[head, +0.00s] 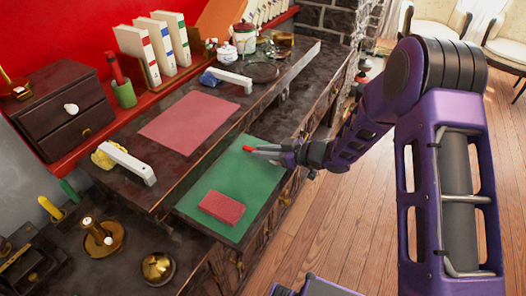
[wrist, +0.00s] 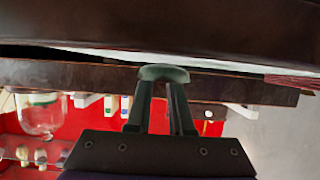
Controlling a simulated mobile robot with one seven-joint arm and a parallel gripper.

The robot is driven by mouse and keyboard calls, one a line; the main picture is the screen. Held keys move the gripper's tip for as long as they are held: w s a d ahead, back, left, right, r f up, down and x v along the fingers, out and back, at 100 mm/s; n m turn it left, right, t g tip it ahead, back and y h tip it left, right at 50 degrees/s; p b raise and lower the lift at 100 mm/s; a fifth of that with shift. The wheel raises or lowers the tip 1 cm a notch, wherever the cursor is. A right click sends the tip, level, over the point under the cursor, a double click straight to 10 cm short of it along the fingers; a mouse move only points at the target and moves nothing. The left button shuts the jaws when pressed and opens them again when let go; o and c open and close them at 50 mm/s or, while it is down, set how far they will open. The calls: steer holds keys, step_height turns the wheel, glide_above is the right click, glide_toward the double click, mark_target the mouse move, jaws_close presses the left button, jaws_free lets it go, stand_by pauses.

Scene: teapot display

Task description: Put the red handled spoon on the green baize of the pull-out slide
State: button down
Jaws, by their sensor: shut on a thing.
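The red handled spoon shows in the head view only as a short red piece (head: 247,148) at the tips of my gripper (head: 264,151). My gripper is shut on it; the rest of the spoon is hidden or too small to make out. The gripper is over the far part of the green baize (head: 232,180) on the pull-out slide. I cannot tell whether the spoon touches the baize. In the wrist view, my gripper's fingers (wrist: 163,78) come together at a dark green-grey end, and the red handle is not clear there.
A red block (head: 221,207) lies on the near part of the baize. A pink mat (head: 188,121) lies on the dark desk top behind, between two white bars (head: 127,162) and (head: 226,80). Brass items (head: 102,237) stand at the lower left. The baize between block and gripper is clear.

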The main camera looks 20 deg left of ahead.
steer(key=shift+f, duration=0.15)
steer(key=c, duration=0.8)
jaws_free()
steer(key=shift+r, duration=0.25)
steer(key=p+v, duration=0.1)
steer(key=v, duration=1.1)
steer(key=shift+p, duration=0.35)
